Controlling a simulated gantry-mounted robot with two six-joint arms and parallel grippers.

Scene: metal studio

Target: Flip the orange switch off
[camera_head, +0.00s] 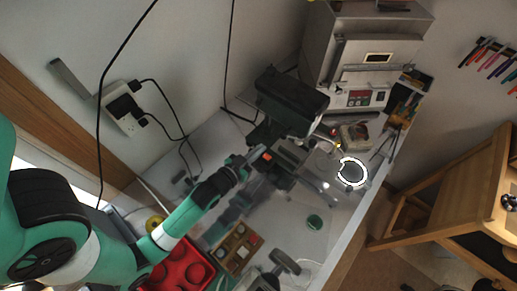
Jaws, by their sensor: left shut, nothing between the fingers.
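The orange switch (266,157) is a small bright orange patch on the dark machine (290,103) standing on the bench. My left arm comes in from the lower left, and its gripper (252,156) is at the machine's base, close to the left of the switch. The left gripper is shut and empty. I cannot tell whether its fingertips touch the switch or which way the switch is set. My right gripper is not in view.
A grey furnace-like box (369,60) stands behind the machine. A lit ring lamp (352,172) is to the right. A red tray (182,268) and a wooden box (236,246) lie in front. Cables hang from the wall socket (122,108).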

